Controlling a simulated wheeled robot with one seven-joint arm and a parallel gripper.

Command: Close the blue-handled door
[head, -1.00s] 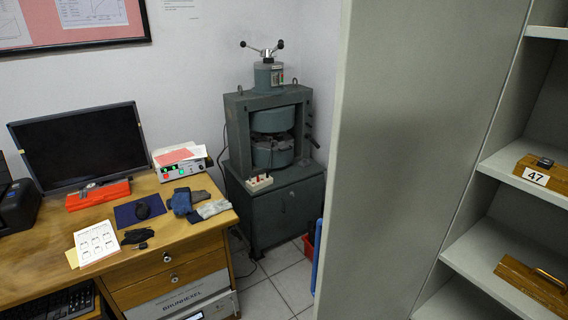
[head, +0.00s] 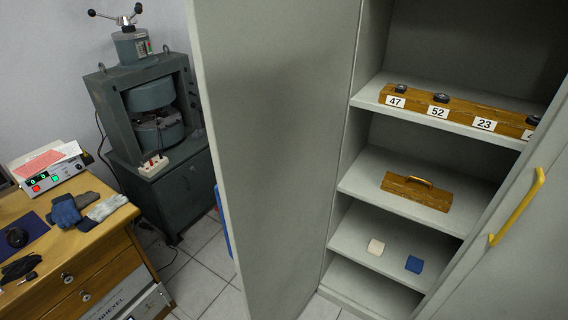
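The grey cabinet stands open in the head view. Its left door (head: 265,150) is swung out toward me, with its inner face showing. A sliver of a blue handle (head: 223,220) shows at that door's outer left edge; most of it is hidden behind the door. The right door (head: 510,225) carries a yellow handle (head: 518,207) and also stands partly open. My gripper is not in view.
Cabinet shelves hold a numbered wooden block (head: 460,110), a wooden piece with a handle (head: 420,192), a white block (head: 376,247) and a blue block (head: 413,264). A green-grey magnet machine (head: 150,110) and a wooden desk (head: 95,250) stand left. Tiled floor (head: 205,285) shows between desk and door.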

